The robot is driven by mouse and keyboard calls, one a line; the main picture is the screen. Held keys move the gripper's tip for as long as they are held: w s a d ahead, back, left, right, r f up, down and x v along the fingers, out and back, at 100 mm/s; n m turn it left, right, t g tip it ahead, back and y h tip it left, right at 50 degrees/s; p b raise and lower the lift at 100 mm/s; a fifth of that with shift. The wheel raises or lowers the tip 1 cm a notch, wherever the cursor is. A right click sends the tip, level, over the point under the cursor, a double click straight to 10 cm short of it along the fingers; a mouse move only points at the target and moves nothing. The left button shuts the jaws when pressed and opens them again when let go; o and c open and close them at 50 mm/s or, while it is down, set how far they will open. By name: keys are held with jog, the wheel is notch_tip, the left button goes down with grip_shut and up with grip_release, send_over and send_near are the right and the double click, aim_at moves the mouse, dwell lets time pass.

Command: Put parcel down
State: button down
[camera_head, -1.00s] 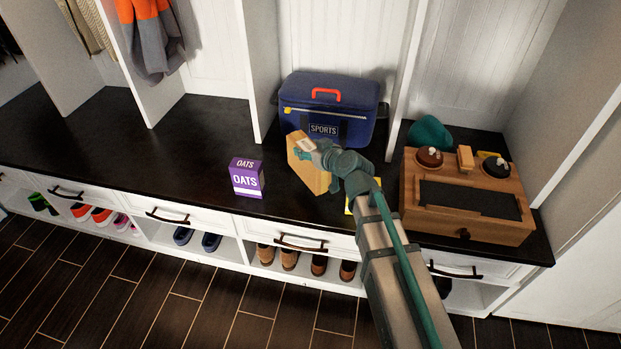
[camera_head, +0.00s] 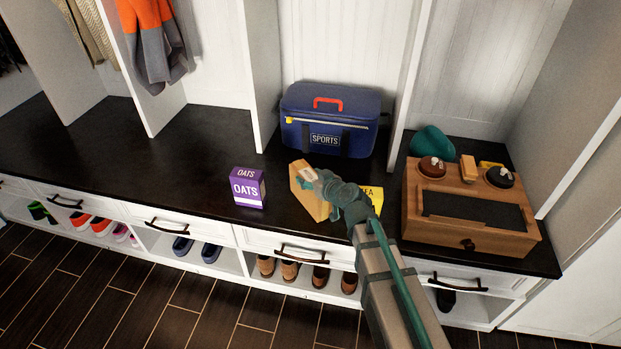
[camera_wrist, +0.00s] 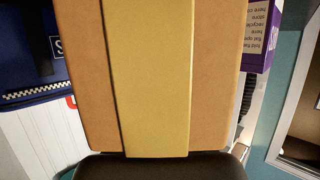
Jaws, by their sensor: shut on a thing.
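The parcel (camera_head: 309,199) is a tan cardboard box with a pale label, tilted, at the front of the dark bench top (camera_head: 110,150). My gripper (camera_head: 316,184) is shut on it, reaching in from the right. I cannot tell whether the parcel's lower edge touches the bench. In the wrist view the parcel (camera_wrist: 215,75) fills the middle, with a yellowish tape strip down it; the fingertips are hidden there.
A purple oats box (camera_head: 247,188) stands left of the parcel. A blue sports bag (camera_head: 330,120) is behind it. A yellow box (camera_head: 373,197) is partly behind my arm. A wooden valet box (camera_head: 470,205) and teal hat (camera_head: 432,141) are right. The bench's left part is clear.

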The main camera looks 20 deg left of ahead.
jog(key=shift+f, duration=0.1)
jog(key=shift+c, duration=1.7)
grip_release()
jog(key=shift+r, duration=0.2)
jog(key=p+v, duration=1)
jog(key=v, duration=0.2)
jog(key=shift+f, duration=0.1)
